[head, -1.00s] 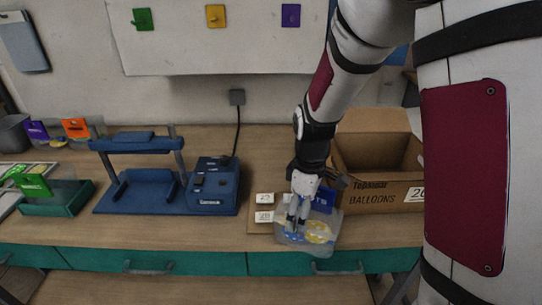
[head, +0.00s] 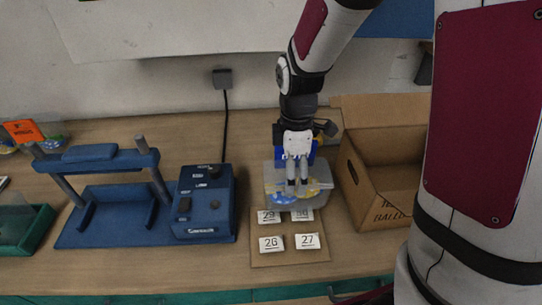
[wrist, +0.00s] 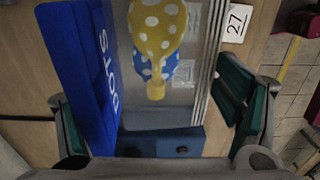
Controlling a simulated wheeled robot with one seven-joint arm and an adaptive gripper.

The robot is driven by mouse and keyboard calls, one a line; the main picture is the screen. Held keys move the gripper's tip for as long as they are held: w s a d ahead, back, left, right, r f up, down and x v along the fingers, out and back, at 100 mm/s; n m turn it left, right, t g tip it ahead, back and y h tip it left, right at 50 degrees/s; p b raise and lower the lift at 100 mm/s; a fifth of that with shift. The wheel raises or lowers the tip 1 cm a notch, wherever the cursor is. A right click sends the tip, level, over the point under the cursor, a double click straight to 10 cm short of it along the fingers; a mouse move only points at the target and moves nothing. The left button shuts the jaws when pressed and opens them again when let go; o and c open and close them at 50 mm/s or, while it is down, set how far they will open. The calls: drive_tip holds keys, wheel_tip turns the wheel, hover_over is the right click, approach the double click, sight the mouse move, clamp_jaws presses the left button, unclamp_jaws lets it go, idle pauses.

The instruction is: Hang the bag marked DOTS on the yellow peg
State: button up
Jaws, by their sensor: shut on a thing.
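The DOTS bag is a clear bag with a blue header and yellow and blue dotted balloons. My gripper (head: 297,188) is shut on the DOTS bag (head: 270,182) and holds it above the table's back part, behind the number cards. In the wrist view the bag (wrist: 190,95) lies between my fingers, and its blue header reads DOTS. Most of the header is hidden by my gripper in the head view. The yellow peg is out of view now; only the lower part of the wall panel (head: 130,35) shows.
Number cards (head: 307,241) lie on a small board under and in front of the bag. An open cardboard box (head: 372,195) stands close at the right. A blue press (head: 207,205) stands at the left, with a green tray (head: 35,235) beyond it.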

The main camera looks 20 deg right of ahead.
drive_tip(key=shift+w, duration=0.15)
drive_tip(key=w+f, duration=0.1)
drive_tip(key=w, duration=1.4)
drive_tip(key=shift+w+a+f, duration=0.15)
drive_tip(key=shift+w+f, duration=0.1)
drive_tip(key=shift+w, duration=0.15)
drive_tip(key=shift+o, duration=0.2)
drive_tip(key=shift+f+p, duration=0.5)
drive_tip(key=shift+f, duration=1.1)
drive_tip(key=o, duration=1.4)
drive_tip(key=shift+c, duration=0.2)
drive_tip(key=shift+w, duration=0.1)
